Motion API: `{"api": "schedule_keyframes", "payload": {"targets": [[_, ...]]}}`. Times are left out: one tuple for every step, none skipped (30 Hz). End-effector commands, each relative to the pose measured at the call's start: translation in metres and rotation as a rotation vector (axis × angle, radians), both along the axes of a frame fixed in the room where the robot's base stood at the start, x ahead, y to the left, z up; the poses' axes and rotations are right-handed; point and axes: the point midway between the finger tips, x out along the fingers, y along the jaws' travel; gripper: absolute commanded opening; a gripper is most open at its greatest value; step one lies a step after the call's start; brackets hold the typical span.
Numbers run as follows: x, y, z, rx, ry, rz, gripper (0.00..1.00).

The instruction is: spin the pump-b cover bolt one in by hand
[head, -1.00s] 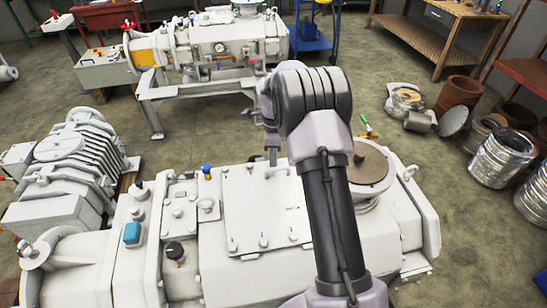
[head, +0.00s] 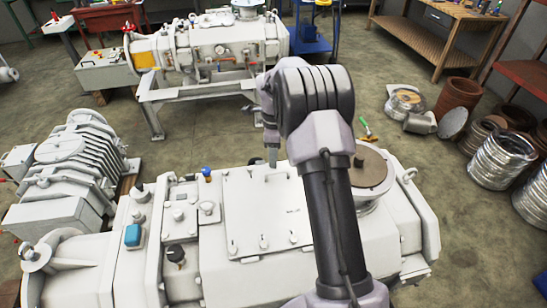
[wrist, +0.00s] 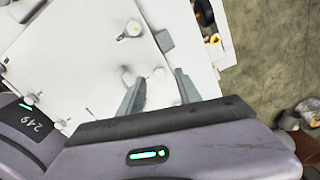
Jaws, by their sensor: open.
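The near white pump has a flat cover plate (head: 265,215) on its top, with several small bolts along its near edge, one of them a bolt (head: 264,243) at mid-edge. My gripper (head: 272,157) points down over the far edge of this plate. In the wrist view, my gripper (wrist: 161,90) has its two fingers apart with nothing visibly held. A small bolt head (wrist: 158,72) shows between and just beyond the fingertips; I cannot tell whether they touch it. Another bolt (wrist: 132,30) sits farther up the plate. My arm hides the plate's right side in the head view.
A second white pump (head: 215,45) stands behind on a frame. A ribbed grey machine (head: 75,165) is at the left. A brown disc (head: 370,172) tops a round port right of my arm. Metal coils (head: 500,160) lie on the floor at right.

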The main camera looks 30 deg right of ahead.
Motion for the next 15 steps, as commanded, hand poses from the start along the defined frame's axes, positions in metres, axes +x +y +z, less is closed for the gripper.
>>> {"api": "schedule_keyframes", "payload": {"targets": [[0.001, 0.0, 0.022, -0.001, -0.006, 0.0, 0.41], [0.001, 0.0, 0.033, -0.001, -0.005, -0.001, 0.41], [0.001, 0.0, 0.048, -0.002, -0.005, -0.001, 0.41], [0.001, -0.001, 0.059, -0.002, -0.006, 0.0, 0.41], [0.001, 0.0, 0.069, -0.002, -0.005, -0.001, 0.41], [0.001, 0.0, 0.083, -0.001, -0.005, -0.001, 0.41], [0.001, 0.0, 0.092, -0.002, -0.006, -0.001, 0.41], [0.001, 0.0, 0.101, -0.002, -0.005, -0.001, 0.41], [0.001, 0.0, 0.112, -0.002, -0.005, -0.001, 0.41], [0.001, 0.0, 0.119, -0.002, -0.005, -0.001, 0.41], [0.001, 0.0, 0.126, -0.001, -0.004, -0.002, 0.41], [0.001, 0.0, 0.134, -0.002, -0.005, -0.001, 0.41], [0.001, 0.0, 0.139, -0.001, -0.004, -0.001, 0.41], [0.001, 0.0, 0.143, -0.001, -0.004, 0.0, 0.41], [0.001, 0.0, 0.146, -0.001, -0.004, 0.0, 0.41]]}}
